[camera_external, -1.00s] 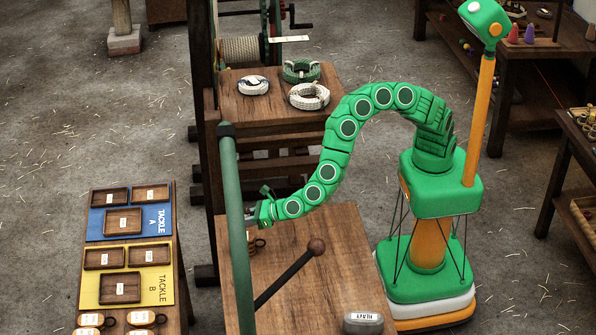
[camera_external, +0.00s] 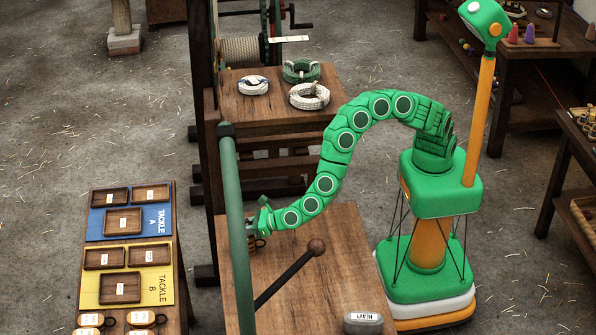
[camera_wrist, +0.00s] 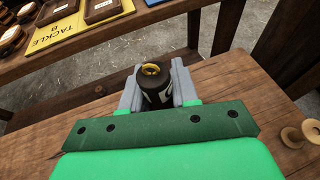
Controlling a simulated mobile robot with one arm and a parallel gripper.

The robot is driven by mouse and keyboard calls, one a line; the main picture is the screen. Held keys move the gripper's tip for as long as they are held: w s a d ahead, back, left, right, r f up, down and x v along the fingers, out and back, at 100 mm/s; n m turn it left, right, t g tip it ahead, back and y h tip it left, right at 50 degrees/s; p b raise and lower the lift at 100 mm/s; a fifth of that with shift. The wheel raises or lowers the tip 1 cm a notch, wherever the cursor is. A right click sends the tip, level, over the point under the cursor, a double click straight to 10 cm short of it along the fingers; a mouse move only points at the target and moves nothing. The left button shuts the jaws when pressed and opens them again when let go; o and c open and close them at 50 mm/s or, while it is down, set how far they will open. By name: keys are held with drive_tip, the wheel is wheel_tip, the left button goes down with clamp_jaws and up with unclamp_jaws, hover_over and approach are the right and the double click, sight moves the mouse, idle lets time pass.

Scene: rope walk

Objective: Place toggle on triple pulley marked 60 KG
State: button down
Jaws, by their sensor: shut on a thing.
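My gripper (camera_wrist: 156,88) is shut on a dark cylindrical thing (camera_wrist: 155,98) with a brass ring on top and a white mark on its side. Its marking cannot be read. In the external view my gripper (camera_external: 262,225) is low over the wooden bench, and the green upright post partly hides it. Wooden pulley blocks with white labels (camera_external: 141,318) lie at the lower left; their labels are too small to read. Which one is marked 60 KG, and where the toggle is, I cannot tell.
The bench (camera_external: 325,285) carries a dark lever with a round knob (camera_external: 316,247) and a grey block labelled HEAVY (camera_external: 363,322). The tackle board (camera_external: 128,250) with trays stands to the left. Pale round wooden pieces (camera_wrist: 292,137) lie right of my gripper in the wrist view.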

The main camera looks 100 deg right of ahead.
drive_tip(key=c, duration=0.8)
unclamp_jaws()
drive_tip(key=shift+f, duration=0.1)
drive_tip(key=shift+c, duration=0.2)
drive_tip(key=shift+s+r, duration=0.2)
drive_tip(key=v, duration=1.1)
drive_tip(key=shift+s, duration=0.25)
drive_tip(key=shift+a+r, duration=0.1)
drive_tip(key=shift+r, duration=0.05)
drive_tip(key=shift+r, duration=0.1)
